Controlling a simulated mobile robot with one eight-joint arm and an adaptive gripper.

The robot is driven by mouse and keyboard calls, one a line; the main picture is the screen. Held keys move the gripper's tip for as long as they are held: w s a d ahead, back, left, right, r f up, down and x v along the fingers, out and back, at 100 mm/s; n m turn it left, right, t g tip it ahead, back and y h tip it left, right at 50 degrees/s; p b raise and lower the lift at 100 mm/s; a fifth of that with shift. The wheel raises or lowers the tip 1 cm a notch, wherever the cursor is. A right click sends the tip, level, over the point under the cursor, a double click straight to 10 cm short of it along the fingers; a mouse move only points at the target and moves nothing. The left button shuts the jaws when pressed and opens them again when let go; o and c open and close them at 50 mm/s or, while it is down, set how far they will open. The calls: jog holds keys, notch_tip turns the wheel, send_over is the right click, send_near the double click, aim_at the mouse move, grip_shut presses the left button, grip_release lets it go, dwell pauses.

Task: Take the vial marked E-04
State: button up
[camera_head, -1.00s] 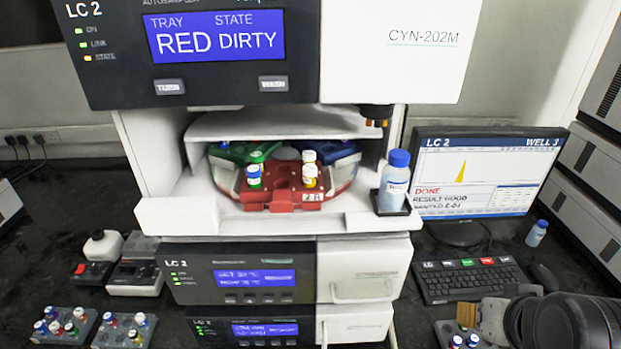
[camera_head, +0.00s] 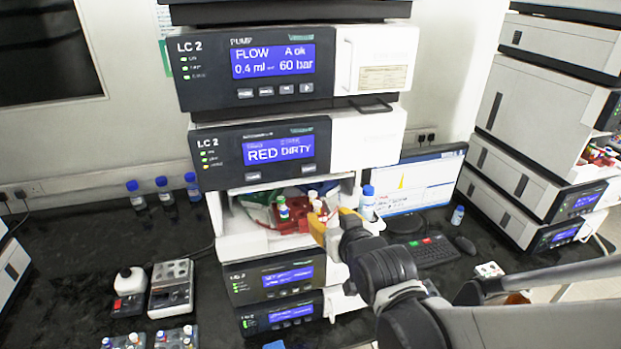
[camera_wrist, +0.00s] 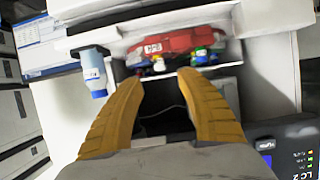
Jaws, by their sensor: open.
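The red tray section (camera_head: 292,219) sits in the open autosampler bay. No vial label is readable, so I cannot tell which is E-04. My gripper (camera_head: 326,221) has yellow fingers and is at the bay's front right, partly covering the tray. In the wrist view, which looks inverted, my open gripper (camera_wrist: 158,82) has nothing between its fingers.
A blue-capped bottle (camera_head: 367,203) stands at the bay's right, close to my gripper; it also shows in the wrist view (camera_wrist: 94,70). The monitor (camera_head: 425,180) and keyboard (camera_head: 433,251) are to the right. Vial racks (camera_head: 176,337) are at the lower left. The bay roof overhangs the tray.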

aim_at(319, 206)
jog(key=x, duration=0.3)
jog(key=shift+w+d+f, duration=0.1)
jog(key=shift+w+f, duration=0.15)
jog(key=shift+w, duration=0.05)
jog(key=x, duration=0.3)
jog(key=b+x, duration=0.1)
jog(key=x, duration=0.2)
jog(key=shift+w+r, duration=0.1)
jog(key=shift+r, duration=0.1)
grip_shut()
